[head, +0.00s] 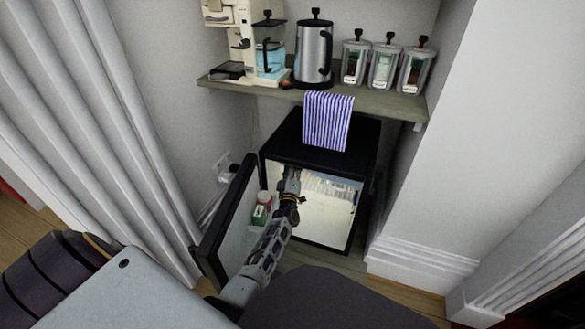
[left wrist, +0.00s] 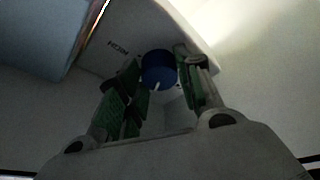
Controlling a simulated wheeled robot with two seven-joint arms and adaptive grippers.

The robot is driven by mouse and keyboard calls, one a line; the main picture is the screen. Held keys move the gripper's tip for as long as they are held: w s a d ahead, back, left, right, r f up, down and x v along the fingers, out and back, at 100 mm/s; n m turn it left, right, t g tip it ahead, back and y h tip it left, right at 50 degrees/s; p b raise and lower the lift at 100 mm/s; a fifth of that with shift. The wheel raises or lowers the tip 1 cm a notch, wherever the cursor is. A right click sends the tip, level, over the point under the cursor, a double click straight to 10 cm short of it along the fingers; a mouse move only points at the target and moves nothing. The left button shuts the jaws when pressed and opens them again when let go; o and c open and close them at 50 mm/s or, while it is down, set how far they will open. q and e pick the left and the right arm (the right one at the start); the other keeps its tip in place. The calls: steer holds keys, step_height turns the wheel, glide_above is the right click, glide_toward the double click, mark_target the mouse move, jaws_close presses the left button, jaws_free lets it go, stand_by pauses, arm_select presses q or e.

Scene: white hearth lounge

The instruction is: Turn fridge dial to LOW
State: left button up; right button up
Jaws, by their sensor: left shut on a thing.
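The black mini fridge (head: 318,148) stands below a shelf, its door (head: 228,220) open to the left and its inside lit. My left gripper (head: 290,190) reaches into the opening; the dial is hidden in the head view. In the left wrist view, the round blue dial (left wrist: 158,68) sits on a pale housing between the green-padded fingers of my left gripper (left wrist: 160,82), which is shut on it. A white pointer mark on the dial faces the bottom of that picture. A dark label, seemingly HIGH (left wrist: 118,48), is at the dial's upper left. My right gripper is not in view.
A bottle with red and green (head: 262,212) is in the fridge door, close beside my left arm. The shelf (head: 390,100) above holds a coffee machine, a kettle (head: 314,55) and jars.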

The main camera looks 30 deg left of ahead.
arm_select(q)
steer(key=o, duration=1)
steer(key=shift+v, duration=3.75)
steer(key=shift+f, duration=0.1)
